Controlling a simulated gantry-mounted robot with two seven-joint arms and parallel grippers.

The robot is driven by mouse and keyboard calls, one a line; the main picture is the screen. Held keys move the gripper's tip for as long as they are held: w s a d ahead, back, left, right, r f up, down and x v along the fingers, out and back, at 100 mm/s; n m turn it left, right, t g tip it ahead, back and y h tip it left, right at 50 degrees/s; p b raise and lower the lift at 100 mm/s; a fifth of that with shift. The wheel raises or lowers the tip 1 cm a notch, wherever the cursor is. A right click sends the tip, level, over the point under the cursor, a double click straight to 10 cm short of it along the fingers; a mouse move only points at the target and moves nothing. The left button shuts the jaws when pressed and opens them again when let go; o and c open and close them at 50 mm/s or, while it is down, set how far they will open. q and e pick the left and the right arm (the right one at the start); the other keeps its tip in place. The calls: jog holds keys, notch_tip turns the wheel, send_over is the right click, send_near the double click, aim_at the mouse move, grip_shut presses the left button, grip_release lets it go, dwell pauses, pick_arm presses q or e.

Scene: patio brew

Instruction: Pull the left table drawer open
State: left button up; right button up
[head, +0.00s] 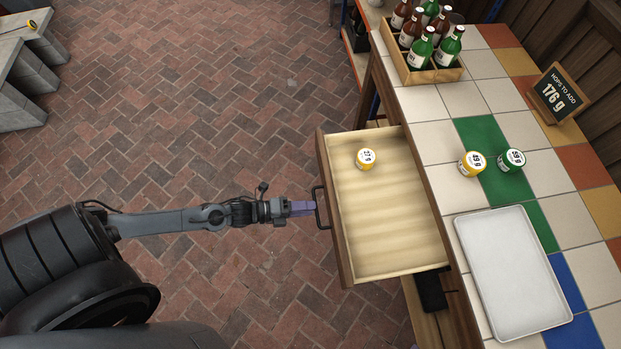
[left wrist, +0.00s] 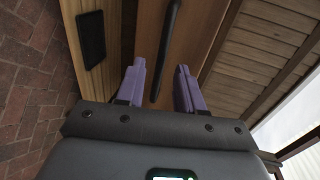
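The wooden table drawer (head: 390,262) stands pulled out from the tiled table in the head view. A jar with a yellow band (head: 366,159) stands inside it, and the rest of its floor is bare. Its dark bar handle (head: 320,208) is on the front panel. My left gripper (head: 306,207) is at the handle. In the left wrist view its purple fingers (left wrist: 160,85) are spread apart. The handle (left wrist: 168,48) shows between them, with visible gaps on both sides. My right gripper is not in view.
On the tiled table (head: 440,143) are a bottle crate (head: 446,76), a yellow jar (head: 472,164), a green jar (head: 511,160), a small sign (head: 556,94) and a white tray (head: 512,272). A dark object (head: 431,292) lies under the table.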

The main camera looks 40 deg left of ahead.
pick_arm(q)
jog(key=p+v, duration=0.1)
jog(key=v, duration=0.7)
jog(key=shift+s+a+p, duration=0.25)
jog(key=shift+s+p, duration=0.1)
jog(key=shift+p, duration=0.05)
jog(key=shift+r, duration=0.15)
